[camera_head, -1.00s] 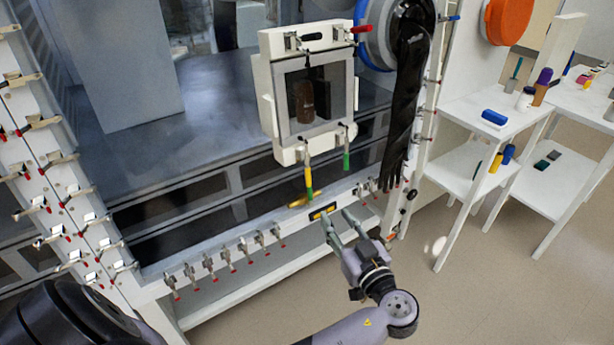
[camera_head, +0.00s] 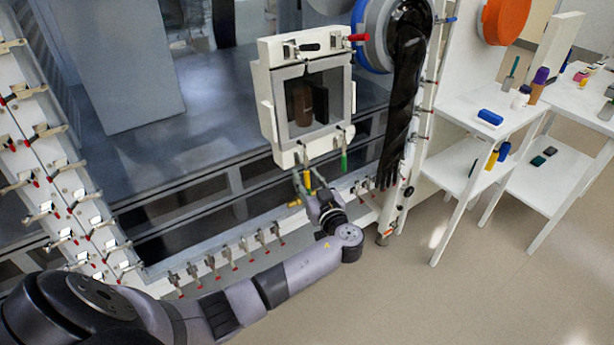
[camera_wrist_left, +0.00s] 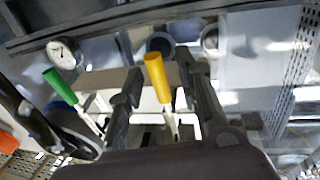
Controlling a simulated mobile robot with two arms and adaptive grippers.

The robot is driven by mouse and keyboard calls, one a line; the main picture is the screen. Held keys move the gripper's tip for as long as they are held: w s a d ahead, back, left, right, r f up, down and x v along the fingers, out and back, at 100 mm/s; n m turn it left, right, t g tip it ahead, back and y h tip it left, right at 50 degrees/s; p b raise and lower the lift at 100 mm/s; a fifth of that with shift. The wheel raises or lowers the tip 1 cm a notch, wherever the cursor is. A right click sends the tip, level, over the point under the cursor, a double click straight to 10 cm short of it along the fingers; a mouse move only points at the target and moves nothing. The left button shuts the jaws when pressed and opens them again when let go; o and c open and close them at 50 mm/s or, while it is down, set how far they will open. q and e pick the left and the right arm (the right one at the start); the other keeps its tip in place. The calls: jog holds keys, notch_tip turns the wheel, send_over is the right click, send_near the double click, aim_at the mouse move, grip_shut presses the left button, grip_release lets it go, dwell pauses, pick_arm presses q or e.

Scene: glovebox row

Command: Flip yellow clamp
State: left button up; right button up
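The yellow clamp handle (camera_head: 308,181) hangs down from the lower left edge of the small white-framed glovebox door (camera_head: 270,112). My left gripper (camera_head: 314,178) is open, with its fingers on either side of the handle. In the left wrist view the yellow handle (camera_wrist_left: 157,78) stands between the two spread fingers of the left gripper (camera_wrist_left: 168,88), with a gap visible on each side. The clamp's metal base is partly hidden there. My right gripper is not in view.
A green clamp handle (camera_head: 344,162) hangs right of the yellow one and also shows in the wrist view (camera_wrist_left: 60,86). A red handle (camera_head: 358,37) is at the door's upper right. A black glove (camera_head: 400,110) hangs close by on the right. Several red-tipped clamps line the lower rail.

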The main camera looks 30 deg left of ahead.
pick_arm(q)
jog(key=shift+a, duration=0.1)
jog(key=shift+c, duration=0.2)
grip_shut()
dwell(0.7)
